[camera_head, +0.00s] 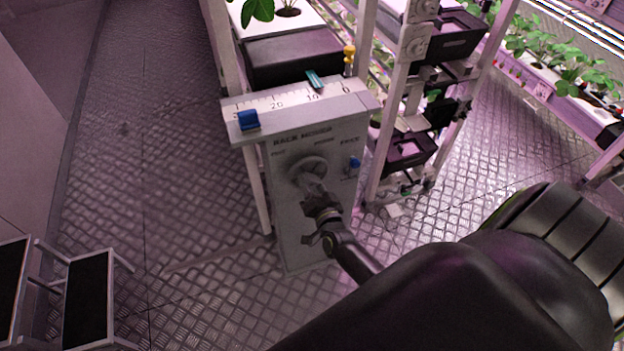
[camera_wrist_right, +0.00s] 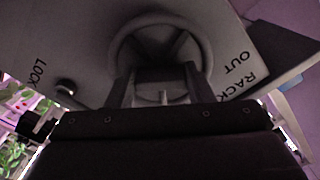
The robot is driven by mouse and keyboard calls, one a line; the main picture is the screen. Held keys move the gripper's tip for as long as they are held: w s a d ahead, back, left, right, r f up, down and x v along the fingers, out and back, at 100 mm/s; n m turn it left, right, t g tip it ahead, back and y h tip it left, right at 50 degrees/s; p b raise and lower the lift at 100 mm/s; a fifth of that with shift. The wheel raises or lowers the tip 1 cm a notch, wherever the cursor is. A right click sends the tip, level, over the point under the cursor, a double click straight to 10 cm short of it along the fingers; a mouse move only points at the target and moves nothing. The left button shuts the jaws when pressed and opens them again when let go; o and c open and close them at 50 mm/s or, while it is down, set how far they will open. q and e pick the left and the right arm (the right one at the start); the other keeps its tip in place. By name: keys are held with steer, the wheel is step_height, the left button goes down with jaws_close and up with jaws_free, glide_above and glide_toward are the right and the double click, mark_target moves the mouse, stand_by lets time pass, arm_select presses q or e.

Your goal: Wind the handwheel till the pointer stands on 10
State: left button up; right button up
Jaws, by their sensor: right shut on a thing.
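The grey handwheel (camera_head: 302,165) is on the front of a pale cabinet (camera_head: 290,225) labelled for the rack. My right gripper (camera_head: 314,188) is shut on the handwheel; in the right wrist view its fingers (camera_wrist_right: 158,90) reach the near part of the wheel (camera_wrist_right: 124,45), and exactly which part they grip is hard to see. The teal pointer (camera_head: 315,79) stands at the white scale (camera_head: 290,98) on the cabinet top, close to the 10 mark; the exact reading is too small to tell. My left gripper is not in view.
A blue block (camera_head: 248,119) sits at the scale's left end. A blue knob (camera_head: 355,163) is right of the wheel. A plant rack with black trays (camera_head: 295,58) stands behind, another rack post (camera_head: 388,120) to the right. A step stool (camera_head: 88,295) is at lower left; the floor between is clear.

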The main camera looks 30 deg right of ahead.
steer(key=shift+f+n+p, duration=0.1)
steer(key=shift+n+p, duration=0.55)
steer(key=shift+n, duration=1.25)
steer(key=o, duration=1)
steer(key=shift+c, duration=0.2)
steer(key=shift+s, duration=0.15)
steer(key=b+v, duration=0.2)
steer(key=v, duration=1.5)
steer(key=shift+c, duration=0.4)
